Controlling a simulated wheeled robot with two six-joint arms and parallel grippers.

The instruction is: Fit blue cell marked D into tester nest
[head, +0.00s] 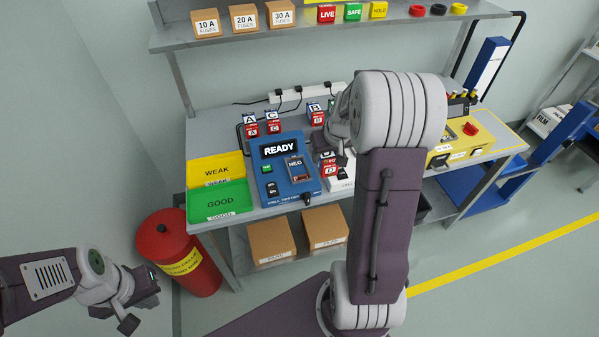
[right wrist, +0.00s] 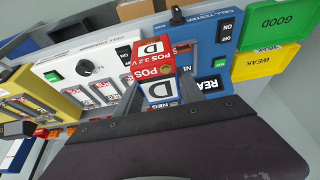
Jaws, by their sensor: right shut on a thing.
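The cell marked D (right wrist: 157,70) has a blue part and a red POS end. My right gripper (right wrist: 165,100) is shut on it, with the red end pointing away from the palm. In the head view the cell (head: 329,170) shows just right of the blue tester (head: 270,193), partly hidden by my right gripper (head: 338,150). Whether it touches anything below is unclear. The tester's screen reads READY, and its nest (head: 299,172) shows a NEG label and no cell in it. The tester also shows in the right wrist view (right wrist: 226,35). My left gripper (head: 140,300) is open and empty, low at left.
Cells A (head: 251,128), C (head: 273,126) and B (head: 317,117) stand behind the tester. A white cell charger (head: 343,184) is right of it. Yellow WEAK (head: 215,168) and green GOOD (head: 217,203) trays lie left. A red bin (head: 180,250) stands below the bench's left end.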

